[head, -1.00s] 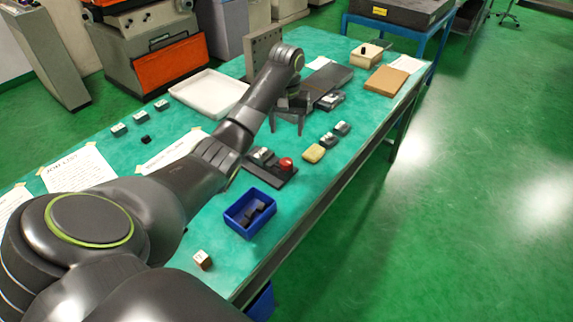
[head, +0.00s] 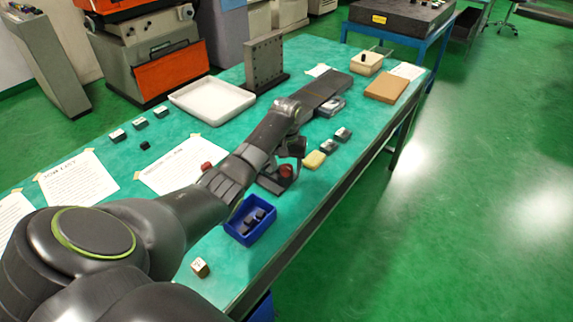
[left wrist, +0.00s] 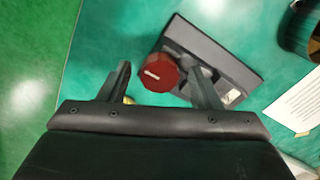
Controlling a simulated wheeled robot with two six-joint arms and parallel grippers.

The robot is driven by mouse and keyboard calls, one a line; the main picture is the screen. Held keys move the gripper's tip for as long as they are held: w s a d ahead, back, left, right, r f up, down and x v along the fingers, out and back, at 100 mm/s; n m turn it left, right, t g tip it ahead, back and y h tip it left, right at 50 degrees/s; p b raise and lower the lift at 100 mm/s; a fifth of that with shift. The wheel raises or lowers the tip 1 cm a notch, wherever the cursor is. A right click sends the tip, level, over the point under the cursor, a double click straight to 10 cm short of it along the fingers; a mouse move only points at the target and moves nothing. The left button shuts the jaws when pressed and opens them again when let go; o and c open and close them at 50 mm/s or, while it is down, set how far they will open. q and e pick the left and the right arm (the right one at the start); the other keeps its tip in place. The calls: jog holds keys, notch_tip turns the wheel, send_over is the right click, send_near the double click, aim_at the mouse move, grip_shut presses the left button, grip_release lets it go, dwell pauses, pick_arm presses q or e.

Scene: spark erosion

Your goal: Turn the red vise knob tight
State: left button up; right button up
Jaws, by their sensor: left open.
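The red vise knob (head: 286,170) sits at the near right end of the dark vise (head: 268,184) on the green bench. In the left wrist view the knob (left wrist: 160,76) is a red faceted cap with a white mark on top, and the dark vise base (left wrist: 212,55) extends up and right of it. My left gripper (head: 290,155) is open above the knob. In the wrist view its two fingers stand on either side of the knob, with gaps visible. Part of the vise is hidden by my arm in the head view. My right gripper is not in view.
A blue bin (head: 250,222) with dark pieces stands near the vise. A white tray (head: 212,98) is farther back. Another red object (head: 206,166) shows behind my arm.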

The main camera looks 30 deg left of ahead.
pick_arm(q)
jog(key=c, duration=1)
jog(key=shift+r, duration=0.1)
